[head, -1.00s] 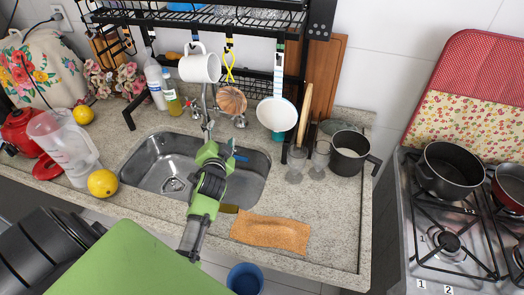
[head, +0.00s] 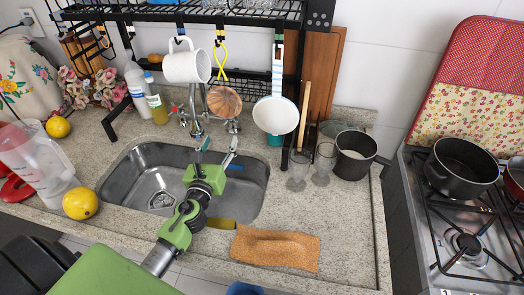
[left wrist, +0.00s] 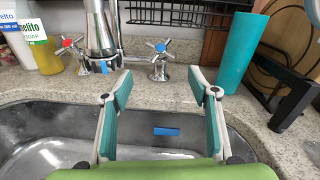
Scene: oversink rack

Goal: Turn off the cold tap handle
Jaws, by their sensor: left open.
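The cold tap handle (left wrist: 160,48), a chrome cross with a blue cap, stands on the counter right of the spout (left wrist: 100,28) in the left wrist view. In the head view it is small (head: 233,126), behind the sink. My left gripper (head: 218,146) is over the sink's back part, its fingers spread and empty, pointing at the handle. In the left wrist view its teal-padded fingertips (left wrist: 160,82) are on either side of the handle's line, apart from it. The hot tap handle (left wrist: 70,46), with a red cap, stands left of the spout. My right gripper is not in view.
The steel sink (head: 120,172) lies below my left arm, with a blue item (left wrist: 166,131) in it. A teal cup (left wrist: 240,52) stands right of the tap. Bottles (head: 156,105) are at left. A rack with a hanging mug (head: 187,66) and pan (head: 275,114) overhangs the tap.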

